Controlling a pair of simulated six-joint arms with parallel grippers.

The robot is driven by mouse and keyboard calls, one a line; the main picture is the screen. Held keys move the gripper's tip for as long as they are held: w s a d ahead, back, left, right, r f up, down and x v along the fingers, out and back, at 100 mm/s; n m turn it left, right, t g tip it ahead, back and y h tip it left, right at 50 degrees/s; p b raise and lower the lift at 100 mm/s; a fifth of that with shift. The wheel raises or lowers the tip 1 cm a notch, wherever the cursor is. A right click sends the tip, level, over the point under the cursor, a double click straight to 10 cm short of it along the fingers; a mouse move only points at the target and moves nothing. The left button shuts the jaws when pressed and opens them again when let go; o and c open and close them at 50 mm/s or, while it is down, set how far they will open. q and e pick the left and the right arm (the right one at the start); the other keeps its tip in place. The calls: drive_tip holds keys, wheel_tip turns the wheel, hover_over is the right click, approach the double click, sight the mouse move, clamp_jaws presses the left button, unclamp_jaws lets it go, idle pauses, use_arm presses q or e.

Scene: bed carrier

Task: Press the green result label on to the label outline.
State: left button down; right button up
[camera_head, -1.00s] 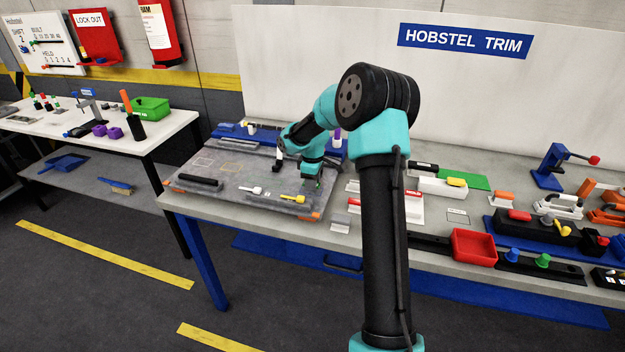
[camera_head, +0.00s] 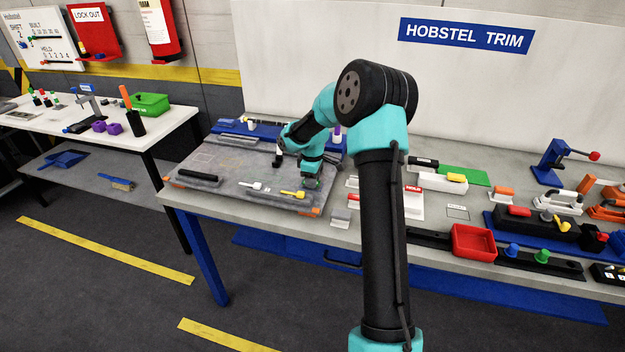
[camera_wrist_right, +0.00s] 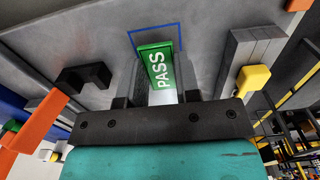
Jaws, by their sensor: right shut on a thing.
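The green result label (camera_wrist_right: 157,68) reads PASS and is held between the fingers of my right gripper (camera_wrist_right: 153,88) in the wrist view. The gripper also shows in the head view (camera_head: 311,184), over the right part of the grey panel. The blue label outline (camera_wrist_right: 157,30) lies on the grey surface just beyond the label. Its top and parts of its sides show around the label's far end; its near part is hidden. I cannot tell whether the label touches the surface. My left gripper is not in view.
The grey panel (camera_head: 215,193) carries a black bar (camera_head: 197,178), a white-handled tool (camera_head: 252,186) and a yellow-handled tool (camera_head: 293,194). In the wrist view, a black bracket (camera_wrist_right: 83,77) and a yellow knob (camera_wrist_right: 253,78) flank the gripper. A red bin (camera_head: 473,243) stands farther right.

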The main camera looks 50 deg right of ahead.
drive_tip(key=shift+f, duration=0.45)
idle(0.5)
drive_tip(key=o, duration=0.9)
drive_tip(key=shift+r, duration=0.1)
wheel_tip(320, 180, up, 17)
drive_tip(key=shift+r, duration=0.1)
idle(0.3)
